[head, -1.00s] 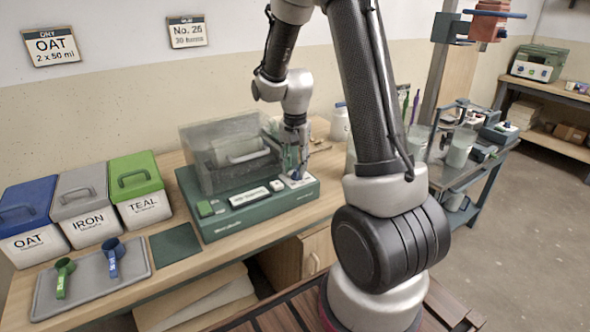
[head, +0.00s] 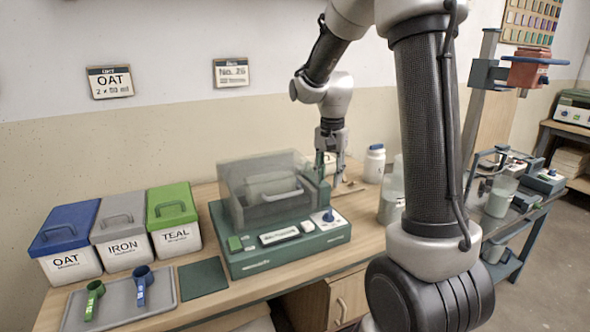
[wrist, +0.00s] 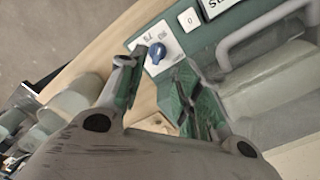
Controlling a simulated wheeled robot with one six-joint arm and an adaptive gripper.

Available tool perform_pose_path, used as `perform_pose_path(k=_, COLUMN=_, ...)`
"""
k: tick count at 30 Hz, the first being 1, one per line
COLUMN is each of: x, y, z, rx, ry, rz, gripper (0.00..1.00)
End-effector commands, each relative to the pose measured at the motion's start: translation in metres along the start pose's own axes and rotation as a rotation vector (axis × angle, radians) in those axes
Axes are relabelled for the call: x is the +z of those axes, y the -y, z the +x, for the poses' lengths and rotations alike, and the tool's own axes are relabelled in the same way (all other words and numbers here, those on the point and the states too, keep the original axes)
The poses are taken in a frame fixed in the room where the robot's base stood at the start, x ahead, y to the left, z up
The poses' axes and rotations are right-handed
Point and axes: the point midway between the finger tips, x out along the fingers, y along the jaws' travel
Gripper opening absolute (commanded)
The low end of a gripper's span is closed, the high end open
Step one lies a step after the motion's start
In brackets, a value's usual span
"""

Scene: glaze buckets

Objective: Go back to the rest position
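My gripper (head: 331,172) hangs with its fingers pointing down, behind and above the right end of the green machine (head: 290,256). In the wrist view my gripper (wrist: 152,92) has its two green-padded fingers apart, with nothing held between them. The machine's blue knob (head: 329,216) is clear of the fingers. It also shows in the wrist view (wrist: 157,53), beyond the fingertips. The machine has a clear grey cover (head: 238,190) with a handle.
Buckets marked OAT (head: 66,262), IRON (head: 122,252) and TEAL (head: 178,238) stand at left. A grey tray (head: 115,308) holds a green scoop (head: 93,300) and a blue scoop (head: 141,285). A white jar (head: 374,165) stands right of my gripper. A cart (head: 520,222) stands at right.

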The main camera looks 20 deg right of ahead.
Motion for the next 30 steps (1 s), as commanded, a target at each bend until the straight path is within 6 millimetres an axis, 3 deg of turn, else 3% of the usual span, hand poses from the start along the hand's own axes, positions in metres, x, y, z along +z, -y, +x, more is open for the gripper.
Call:
perform_pose_path(k=5, x=0.0, y=0.0, z=0.0, rx=0.0, ry=0.0, rz=-0.013, gripper=0.34)
perform_pose_path(k=10, x=0.007, y=-0.007, z=0.005, rx=0.018, ry=0.022, rz=-0.166, gripper=0.34)
perform_pose_path(k=12, x=0.024, y=-0.023, z=0.011, rx=0.041, ry=0.056, rz=-0.285, gripper=0.34)
perform_pose_path(k=24, x=0.12, y=-0.105, z=-0.057, rx=-0.026, ry=-0.052, rz=-0.74, gripper=0.34)
perform_pose_path(k=30, x=0.162, y=-0.142, z=-0.081, rx=-0.089, ry=-0.197, rz=-0.83, gripper=0.34)
